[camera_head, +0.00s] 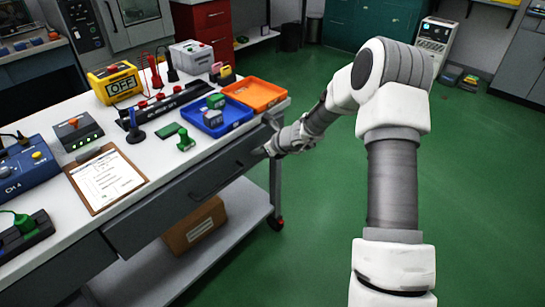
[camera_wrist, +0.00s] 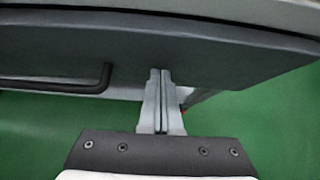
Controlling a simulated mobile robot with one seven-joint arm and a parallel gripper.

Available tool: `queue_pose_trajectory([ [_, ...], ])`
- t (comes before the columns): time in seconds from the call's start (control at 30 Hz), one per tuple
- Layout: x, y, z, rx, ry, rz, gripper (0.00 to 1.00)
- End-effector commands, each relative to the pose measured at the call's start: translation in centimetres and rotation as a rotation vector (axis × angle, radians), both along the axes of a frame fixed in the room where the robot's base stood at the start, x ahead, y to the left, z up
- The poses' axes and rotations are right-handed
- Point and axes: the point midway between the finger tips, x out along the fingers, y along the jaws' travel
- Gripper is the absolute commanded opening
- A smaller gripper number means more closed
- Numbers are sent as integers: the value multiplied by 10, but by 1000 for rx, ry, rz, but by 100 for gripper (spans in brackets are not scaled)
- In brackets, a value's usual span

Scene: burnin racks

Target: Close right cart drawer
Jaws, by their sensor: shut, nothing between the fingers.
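The right cart drawer (camera_head: 150,222) is a dark grey front under the white worktop of the cart, with a bar handle on it. In the wrist view, the drawer front (camera_wrist: 230,62) spans the upper part, with its dark handle (camera_wrist: 60,86) at left. My gripper (camera_head: 264,151) is at the right end of the drawer front. In the wrist view my gripper (camera_wrist: 160,72) has its two fingers together, empty, with the tips at the lower part of the panel, right of the handle. I cannot tell whether they touch it, or how far the drawer stands out.
On the worktop are a blue tray (camera_head: 240,120), an orange tray (camera_head: 265,92), a clipboard (camera_head: 107,181) and a yellow OFF box (camera_head: 115,84). A cardboard box (camera_head: 195,229) sits on the lower shelf (camera_head: 225,245). The green floor right of the cart is clear.

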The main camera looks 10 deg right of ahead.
Motion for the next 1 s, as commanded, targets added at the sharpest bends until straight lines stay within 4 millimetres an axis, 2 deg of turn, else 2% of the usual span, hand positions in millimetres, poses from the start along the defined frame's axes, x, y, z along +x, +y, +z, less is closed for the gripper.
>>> queue_pose_trajectory([
  [0.1,11,9,1,0,0,0,0],
  [0.3,19,15,0,0,0,0,0],
  [0.8,22,19,2,5,-5,2,0],
  [1.0,21,14,3,5,-6,2,0],
])
